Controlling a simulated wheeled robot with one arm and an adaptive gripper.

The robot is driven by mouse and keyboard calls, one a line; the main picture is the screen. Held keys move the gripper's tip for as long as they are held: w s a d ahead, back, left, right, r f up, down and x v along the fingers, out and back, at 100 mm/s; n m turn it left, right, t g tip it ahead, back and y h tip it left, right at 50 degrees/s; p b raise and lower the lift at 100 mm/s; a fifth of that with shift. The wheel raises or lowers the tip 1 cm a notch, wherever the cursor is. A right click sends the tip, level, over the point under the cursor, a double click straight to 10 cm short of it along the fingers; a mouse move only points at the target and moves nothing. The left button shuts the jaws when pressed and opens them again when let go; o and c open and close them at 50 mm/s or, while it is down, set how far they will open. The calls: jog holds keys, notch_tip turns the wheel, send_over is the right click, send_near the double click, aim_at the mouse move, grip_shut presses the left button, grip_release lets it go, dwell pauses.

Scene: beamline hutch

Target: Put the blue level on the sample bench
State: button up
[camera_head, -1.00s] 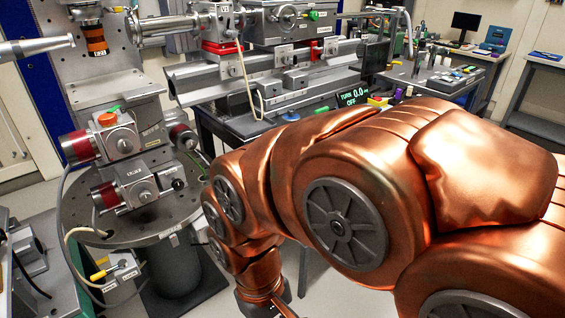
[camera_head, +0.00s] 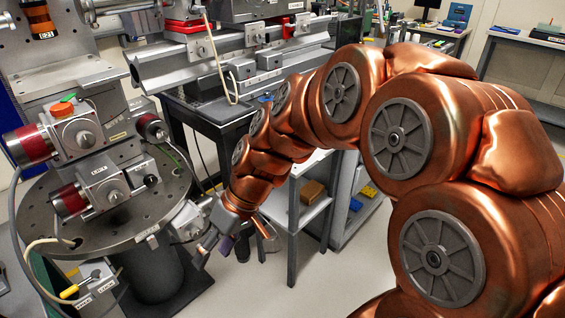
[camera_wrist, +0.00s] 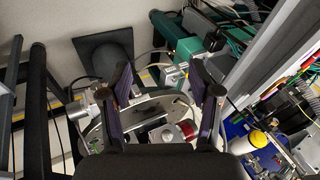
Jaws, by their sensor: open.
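My gripper (camera_head: 208,245) hangs low beside the round grey stage, left of centre in the head view, and its fingers are partly hidden by the wrist. In the wrist view its two fingers (camera_wrist: 165,85) stand apart with nothing between them. A small flat blue item (camera_head: 505,29) lies on a grey bench (camera_head: 545,42) at the far right, well away from my gripper. Another small blue item (camera_head: 355,204) is on a low shelf. I cannot tell whether either is the blue level, nor which bench is the sample bench.
The round stage (camera_head: 40,215) with red-ended motors and loose cables is close on the left. A dark table (camera_head: 205,115) carries a metal rail behind my arm. A shelf unit (camera_head: 310,212) holds a brown box (camera_head: 312,191). Floor is clear at lower centre.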

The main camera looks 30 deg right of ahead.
jog(key=w+d+t+y+b, duration=0.1)
jog(key=w+d+t+b, duration=0.15)
jog(key=w+d, duration=0.5)
jog(key=w+d+t+y+b, duration=0.15)
jog(key=w+d+t, duration=0.3)
jog(key=w, duration=0.55)
jog(key=w+d+f+t+h+b, duration=0.1)
jog(key=w+d, duration=0.1)
jog(key=d, duration=0.6)
jog(key=w+d+t+h+b, duration=0.1)
jog(key=w+d+t+h, duration=0.1)
jog(key=d, duration=0.5)
jog(key=w+d+f+m+t+h+b, duration=0.1)
jog(key=w+d+t+h, duration=0.1)
jog(key=d, duration=0.6)
jog(key=shift+w+d+f+h, duration=0.15)
jog(key=shift+d+f+h, duration=0.1)
jog(key=shift+d+f, duration=0.1)
jog(key=shift+w+d, duration=0.1)
jog(key=shift+w, duration=0.1)
jog(key=shift+x, duration=1.1)
jog(key=w+f, duration=0.2)
jog(key=w, duration=0.1)
jog(key=shift+a+f, duration=0.3)
jog(key=shift+a, duration=0.05)
jog(key=shift+w+a+f, duration=0.1)
jog(key=shift+w+a, duration=0.05)
jog(key=shift+w, duration=0.4)
